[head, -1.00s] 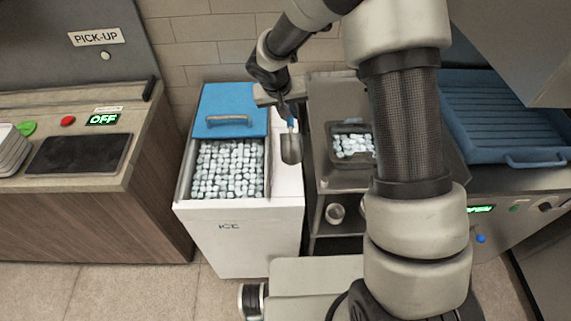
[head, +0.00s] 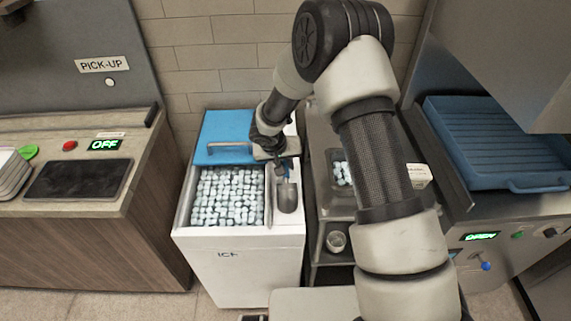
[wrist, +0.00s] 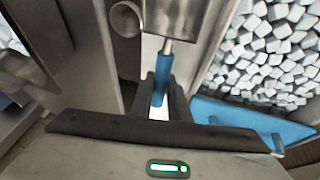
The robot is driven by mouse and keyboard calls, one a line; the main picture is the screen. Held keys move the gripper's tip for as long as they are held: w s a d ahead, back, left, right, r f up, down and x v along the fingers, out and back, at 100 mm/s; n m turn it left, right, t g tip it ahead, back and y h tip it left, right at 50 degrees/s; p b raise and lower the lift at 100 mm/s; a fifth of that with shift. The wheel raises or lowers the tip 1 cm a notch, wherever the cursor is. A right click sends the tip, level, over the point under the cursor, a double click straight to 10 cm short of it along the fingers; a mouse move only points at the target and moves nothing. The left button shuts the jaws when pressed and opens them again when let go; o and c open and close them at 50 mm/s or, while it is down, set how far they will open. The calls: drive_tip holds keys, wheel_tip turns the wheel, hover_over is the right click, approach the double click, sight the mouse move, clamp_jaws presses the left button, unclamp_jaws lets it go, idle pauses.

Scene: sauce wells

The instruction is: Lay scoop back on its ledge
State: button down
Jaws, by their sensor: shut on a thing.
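The scoop has a grey metal bowl (head: 287,198) and a blue handle (wrist: 161,78). My gripper (head: 279,166) is shut on the handle; the wrist view shows the dark fingers (wrist: 160,92) on both sides of it. The scoop is over the white ledge (head: 289,225) along the right side of the ice bin, bowl towards the bin's front. I cannot tell whether the bowl touches the ledge. My gripper and wrist hide the back part of the ledge.
The ice bin's open well (head: 228,197), full of ice cubes, is left of the ledge, with a blue lid (head: 215,127) behind it. A steel stand (head: 318,190) with an ice-filled pan (head: 342,174) is close on the right. A blue tray (head: 500,140) is farther right.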

drive_tip(key=shift+f, duration=0.15)
drive_tip(key=c, duration=1.7)
unclamp_jaws()
drive_tip(key=shift+o, duration=0.2)
